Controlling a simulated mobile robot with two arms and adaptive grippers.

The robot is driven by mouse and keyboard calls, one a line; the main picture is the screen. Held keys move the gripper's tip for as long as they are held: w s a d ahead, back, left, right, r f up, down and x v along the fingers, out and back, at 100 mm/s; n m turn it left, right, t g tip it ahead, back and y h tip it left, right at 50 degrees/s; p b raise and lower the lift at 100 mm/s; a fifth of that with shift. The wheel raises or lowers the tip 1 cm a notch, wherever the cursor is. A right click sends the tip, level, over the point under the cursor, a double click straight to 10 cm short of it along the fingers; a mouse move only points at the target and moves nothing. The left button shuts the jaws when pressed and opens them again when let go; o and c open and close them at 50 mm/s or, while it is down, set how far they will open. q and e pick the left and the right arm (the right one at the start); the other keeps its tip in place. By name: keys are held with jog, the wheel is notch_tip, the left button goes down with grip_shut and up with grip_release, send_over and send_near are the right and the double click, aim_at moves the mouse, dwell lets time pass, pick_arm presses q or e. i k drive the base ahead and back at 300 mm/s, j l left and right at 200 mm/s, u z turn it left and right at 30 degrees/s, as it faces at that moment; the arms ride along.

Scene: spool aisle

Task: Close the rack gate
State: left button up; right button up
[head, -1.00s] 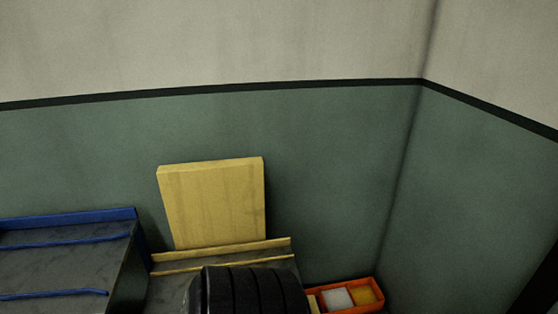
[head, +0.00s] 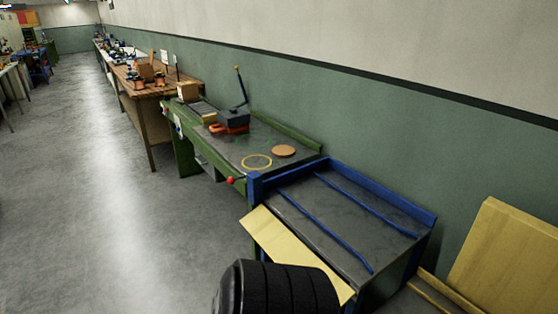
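A blue-framed rack (head: 425,212) with a dark bed and two blue rails stands against the green wall in the head view. A flat pale yellow panel (head: 292,252), which looks like the rack gate, slants along the rack's front side. The black ribbed part of my own body hides some of its lower edge. I cannot tell whether this panel is latched or hinged open. Neither of my grippers is in view.
A green bench (head: 235,152) with a red knob (head: 230,181) and an orange disc (head: 284,151) adjoins the rack. A wooden bench (head: 140,90) stands farther back. A yellow board (head: 505,262) leans on the wall at right. The grey floor (head: 90,220) at left is clear.

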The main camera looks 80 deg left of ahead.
aim_at(282, 246)
jog(key=u, duration=2.15)
